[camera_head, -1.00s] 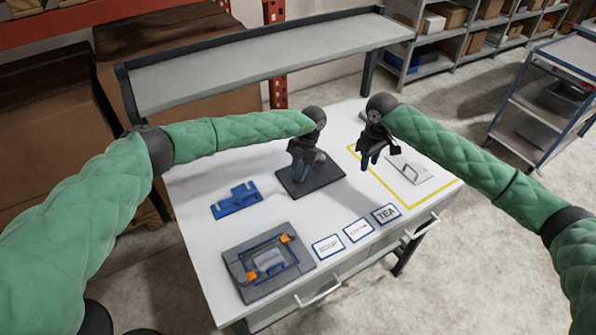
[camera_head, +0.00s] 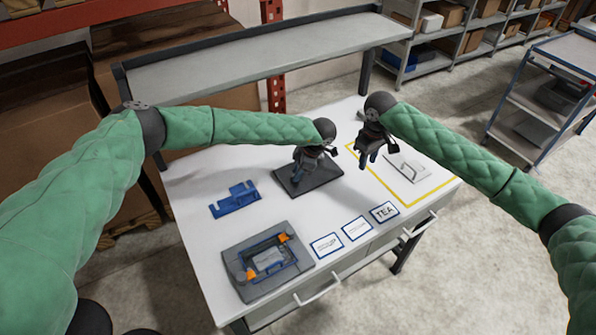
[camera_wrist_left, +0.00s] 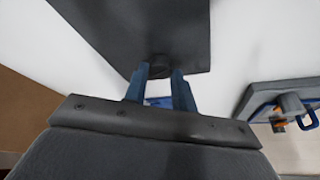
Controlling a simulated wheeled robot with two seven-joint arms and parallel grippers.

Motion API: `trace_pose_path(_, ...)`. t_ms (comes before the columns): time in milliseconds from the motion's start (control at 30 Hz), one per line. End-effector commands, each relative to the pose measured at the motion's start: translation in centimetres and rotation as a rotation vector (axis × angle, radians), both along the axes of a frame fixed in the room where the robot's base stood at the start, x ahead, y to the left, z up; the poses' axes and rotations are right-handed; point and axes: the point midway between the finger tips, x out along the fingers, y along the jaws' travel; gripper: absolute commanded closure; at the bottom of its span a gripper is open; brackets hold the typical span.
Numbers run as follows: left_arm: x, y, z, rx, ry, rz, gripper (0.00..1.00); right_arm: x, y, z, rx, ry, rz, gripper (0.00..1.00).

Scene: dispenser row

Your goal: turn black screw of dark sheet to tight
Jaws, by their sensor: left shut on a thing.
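The dark sheet (camera_head: 325,184) lies flat on the white table. In the left wrist view the dark sheet (camera_wrist_left: 150,25) fills the top middle. The black screw (camera_wrist_left: 158,61) stands near the sheet's edge in that view. It is hidden behind my gripper in the head view. My left gripper (camera_head: 306,178) is over the sheet. In the left wrist view its blue fingers (camera_wrist_left: 159,72) are on either side of the screw, shut on it. My right gripper (camera_head: 374,163) hangs over the table by the yellow outline; its finger gap is unclear.
A blue bracket (camera_head: 235,199) lies left of the sheet. A grey fixture with orange clips (camera_head: 267,261) is at the front left. A light plate with a handle (camera_head: 405,167) lies inside the yellow outline.

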Motion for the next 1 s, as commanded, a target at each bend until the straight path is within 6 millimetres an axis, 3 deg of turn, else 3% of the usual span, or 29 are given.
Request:
trace_pose_path(500,0.26,0.22,0.53,0.003,-0.01,-0.307,0.97,0.0,0.0,0.07,0.0,0.0,0.0,0.67)
trace_pose_path(1000,0.29,0.23,0.53,0.002,-0.009,-0.352,0.97,0.0,0.0,0.07,0.0,0.0,0.0,0.67)
